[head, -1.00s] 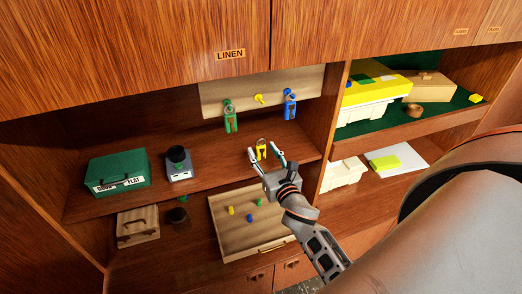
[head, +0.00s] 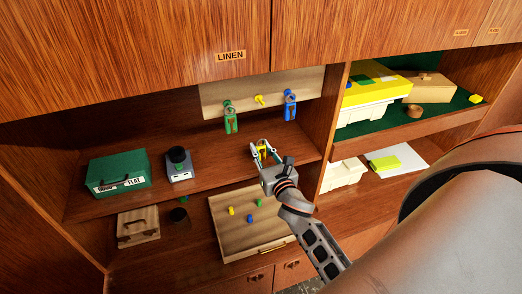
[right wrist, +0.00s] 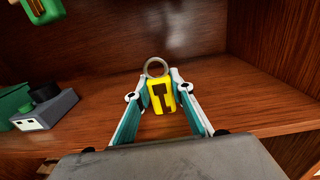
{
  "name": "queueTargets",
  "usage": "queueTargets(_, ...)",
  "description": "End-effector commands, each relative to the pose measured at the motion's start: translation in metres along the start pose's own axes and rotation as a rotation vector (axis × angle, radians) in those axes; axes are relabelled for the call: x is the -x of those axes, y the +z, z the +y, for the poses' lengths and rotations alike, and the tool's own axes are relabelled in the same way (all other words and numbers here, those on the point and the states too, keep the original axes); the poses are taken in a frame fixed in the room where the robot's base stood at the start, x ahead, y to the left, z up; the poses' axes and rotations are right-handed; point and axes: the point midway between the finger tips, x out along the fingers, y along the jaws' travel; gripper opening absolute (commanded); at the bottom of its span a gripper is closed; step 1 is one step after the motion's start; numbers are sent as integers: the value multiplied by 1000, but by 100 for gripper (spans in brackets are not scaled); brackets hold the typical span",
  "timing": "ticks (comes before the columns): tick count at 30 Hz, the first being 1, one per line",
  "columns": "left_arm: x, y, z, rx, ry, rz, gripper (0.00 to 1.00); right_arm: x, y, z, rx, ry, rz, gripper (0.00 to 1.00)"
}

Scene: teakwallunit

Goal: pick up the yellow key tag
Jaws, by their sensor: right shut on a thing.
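The yellow key tag (right wrist: 162,97) stands between the fingers of my right gripper (right wrist: 161,92) in the right wrist view, with its metal ring above it and a dark key shape on its face. In the head view the tag (head: 263,150) is partly hidden by the fingers of the right gripper (head: 264,151). The right gripper is shut on the tag, over the wooden shelf (head: 222,165). I cannot tell whether the tag still touches the shelf. My left gripper does not show.
A pegboard (head: 217,96) behind carries a green key tag (head: 230,121), a blue key tag (head: 290,108) and a bare yellow peg (head: 259,99). A green box (head: 118,171) and a grey device (head: 179,171) stand left. A wooden board with pegs (head: 232,238) lies below.

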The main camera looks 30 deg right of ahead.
Motion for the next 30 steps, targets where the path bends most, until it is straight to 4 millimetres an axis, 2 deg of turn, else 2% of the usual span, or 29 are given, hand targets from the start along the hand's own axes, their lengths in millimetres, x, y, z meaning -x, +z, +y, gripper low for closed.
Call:
queueTargets(5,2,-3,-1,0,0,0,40,2,14,2,4,1,-3,3)
queueTargets(13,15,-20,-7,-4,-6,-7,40,2,69,2,6,3,-5,3)
queueTargets(17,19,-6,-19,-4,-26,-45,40,3,96,2,5,3,-3,3)
queueTargets(18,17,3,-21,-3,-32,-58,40,2,102,2,4,2,-6,3)
queueTargets(21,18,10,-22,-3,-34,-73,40,2,120,3,3,4,-5,3)
queueTargets(23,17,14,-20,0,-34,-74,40,13,113,12,-3,3,2,3)
queueTargets(30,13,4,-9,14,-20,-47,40,50,112,44,-5,1,1,3)
